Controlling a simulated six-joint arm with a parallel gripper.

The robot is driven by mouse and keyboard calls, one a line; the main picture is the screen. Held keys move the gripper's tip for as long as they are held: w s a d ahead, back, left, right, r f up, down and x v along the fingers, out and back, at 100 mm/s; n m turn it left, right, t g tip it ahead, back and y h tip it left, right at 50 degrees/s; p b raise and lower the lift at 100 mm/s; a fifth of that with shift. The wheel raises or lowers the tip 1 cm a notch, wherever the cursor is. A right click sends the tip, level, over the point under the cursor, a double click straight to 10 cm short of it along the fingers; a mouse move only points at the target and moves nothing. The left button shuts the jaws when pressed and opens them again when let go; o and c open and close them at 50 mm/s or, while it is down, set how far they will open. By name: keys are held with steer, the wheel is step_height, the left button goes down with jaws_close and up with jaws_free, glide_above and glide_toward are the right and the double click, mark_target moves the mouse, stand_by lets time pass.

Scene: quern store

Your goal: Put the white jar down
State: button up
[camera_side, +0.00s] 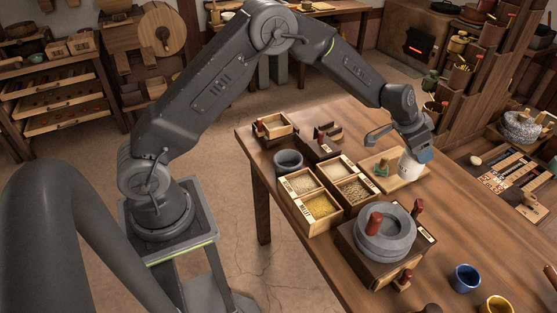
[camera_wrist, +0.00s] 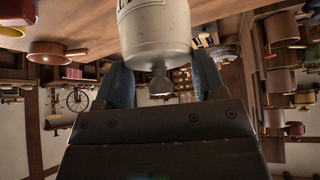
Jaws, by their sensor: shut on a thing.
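I cannot tell whether the jar's base touches the tray.
A stone quern (camera_side: 385,233) stands in front. A blue cup (camera_side: 465,278) is at the lower right.

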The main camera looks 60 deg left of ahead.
steer(key=s+a+n+y, duration=0.1)
steer(key=s+a+n, duration=0.1)
steer(key=s, duration=0.5)
steer(key=s+a+n+y, duration=0.1)
steer(key=s+a+n, duration=0.15)
steer(key=s, duration=0.55)
steer(key=s+a+n+g+y, duration=0.1)
steer(key=s+a+n+y, duration=0.1)
steer(key=s+a+n, duration=0.65)
steer(key=s+a+n+g+y, duration=0.1)
steer(key=s+a+g+y, duration=0.15)
steer(key=s+a, duration=0.75)
steer(key=s+a+n+g+y, duration=0.1)
steer(key=s+a+n+y, duration=0.2)
steer(key=a, duration=1.2)
steer(key=w+d+f+n, duration=0.1)
steer(key=w+d+f, duration=0.4)
steer(key=w+f, duration=0.5)
steer(key=shift+d+f+n+h, duration=0.25)
steer(key=shift+f+n+h, duration=0.1)
steer(key=shift+f, duration=0.15)
steer(key=shift+s+f, duration=0.1)
steer(key=o, duration=1.5)
